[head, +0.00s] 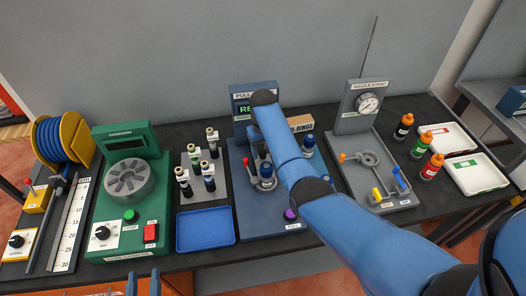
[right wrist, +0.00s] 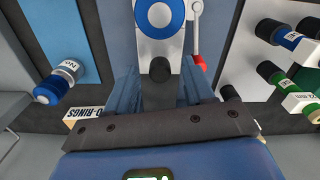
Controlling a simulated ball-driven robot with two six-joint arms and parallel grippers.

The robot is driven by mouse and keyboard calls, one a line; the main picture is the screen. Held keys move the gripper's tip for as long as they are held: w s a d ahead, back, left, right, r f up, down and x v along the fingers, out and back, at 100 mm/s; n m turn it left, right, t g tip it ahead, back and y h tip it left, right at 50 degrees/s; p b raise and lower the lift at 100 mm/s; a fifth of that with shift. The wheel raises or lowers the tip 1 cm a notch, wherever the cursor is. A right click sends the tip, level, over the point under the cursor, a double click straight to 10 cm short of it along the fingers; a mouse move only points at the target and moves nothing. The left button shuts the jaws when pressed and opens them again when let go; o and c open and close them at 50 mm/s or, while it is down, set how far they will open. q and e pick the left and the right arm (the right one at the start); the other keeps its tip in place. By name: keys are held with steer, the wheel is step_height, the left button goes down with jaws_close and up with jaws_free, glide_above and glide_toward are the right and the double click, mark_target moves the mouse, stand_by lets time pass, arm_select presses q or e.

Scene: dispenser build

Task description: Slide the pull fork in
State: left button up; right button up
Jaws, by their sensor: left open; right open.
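The blue pull station (head: 237,165) stands mid-table with a lit display, partly hidden by my right arm. On its base are a blue-topped round part (head: 266,170) and a lever. In the right wrist view, a pale block with a blue disc (right wrist: 160,15) and a black knob (right wrist: 160,68) lies ahead. My right gripper (right wrist: 160,88) is open, its fingers on either side of the grey area below the knob; contact cannot be told. I cannot tell which part is the pull fork. My left gripper (head: 143,283) is open and empty at the bottom edge, below the table front.
A red-tipped lever (right wrist: 199,60) is close beside the block. A blue-capped cylinder (right wrist: 58,82) and an O-rings box (head: 299,123) are near. A vial rack (head: 204,190) and blue tray (head: 205,228) stand left; the nozzle stand (head: 359,121) stands right.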

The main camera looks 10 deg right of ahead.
mark_target(263, 153)
step_height(263, 153, up, 10)
stand_by(0.5)
stand_by(0.4)
